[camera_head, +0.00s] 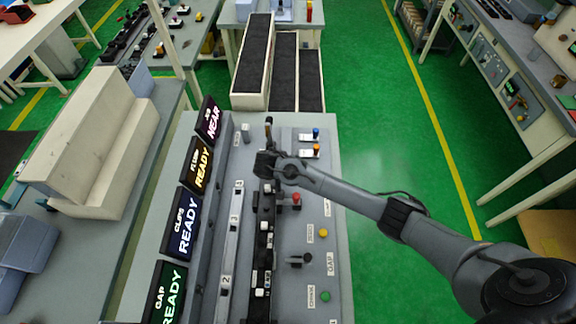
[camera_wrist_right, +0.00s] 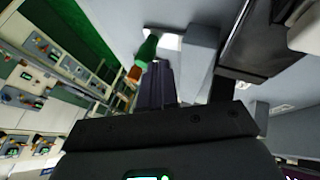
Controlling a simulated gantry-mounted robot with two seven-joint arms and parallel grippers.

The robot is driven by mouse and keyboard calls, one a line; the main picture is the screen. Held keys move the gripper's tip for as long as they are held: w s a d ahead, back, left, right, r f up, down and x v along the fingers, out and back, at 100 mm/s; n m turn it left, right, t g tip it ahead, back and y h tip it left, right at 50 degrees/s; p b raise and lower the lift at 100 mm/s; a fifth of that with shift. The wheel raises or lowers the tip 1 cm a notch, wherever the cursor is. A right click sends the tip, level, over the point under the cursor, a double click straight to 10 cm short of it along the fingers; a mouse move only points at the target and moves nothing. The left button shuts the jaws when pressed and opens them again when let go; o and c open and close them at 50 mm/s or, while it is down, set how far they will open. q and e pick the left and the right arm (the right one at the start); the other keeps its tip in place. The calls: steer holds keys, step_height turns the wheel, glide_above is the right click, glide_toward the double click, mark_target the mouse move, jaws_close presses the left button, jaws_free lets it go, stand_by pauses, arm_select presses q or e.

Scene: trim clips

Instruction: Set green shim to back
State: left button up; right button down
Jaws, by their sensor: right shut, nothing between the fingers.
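My right gripper (camera_head: 267,162) is over the far part of the dark rail (camera_head: 262,240) on the console. It points down, and its shut fingers (camera_wrist_right: 158,86) show dark in the wrist view with nothing between them. A small green piece (camera_wrist_right: 147,48) stands just beyond the fingertips in the wrist view, with a brown-orange piece (camera_wrist_right: 133,74) close beside it. I cannot tell whether the fingers touch either one. I cannot pick out a green shim in the head view. My left gripper is out of view.
Screens (camera_head: 182,222) line the console's left side; they read NEAR and READY. Right of the rail are blue (camera_head: 316,132) and orange (camera_head: 316,148) knobs, a red knob (camera_head: 296,198), yellow (camera_head: 323,233) and green (camera_head: 325,296) buttons, and a black lever (camera_head: 301,260).

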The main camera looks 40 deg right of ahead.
steer(key=shift+x, duration=1.5)
steer(key=shift+d, duration=0.1)
steer(key=s+d+p, duration=0.1)
steer(key=p, duration=0.1)
steer(key=s+d+p, duration=0.2)
steer(key=shift+d+r, duration=0.15)
steer(key=shift+r, duration=0.05)
steer(key=shift+s+d+f, duration=0.1)
steer(key=shift+d+f, duration=0.05)
steer(key=shift+d, duration=0.05)
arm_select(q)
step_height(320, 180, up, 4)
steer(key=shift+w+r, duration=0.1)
arm_select(e)
steer(key=shift+f, duration=0.1)
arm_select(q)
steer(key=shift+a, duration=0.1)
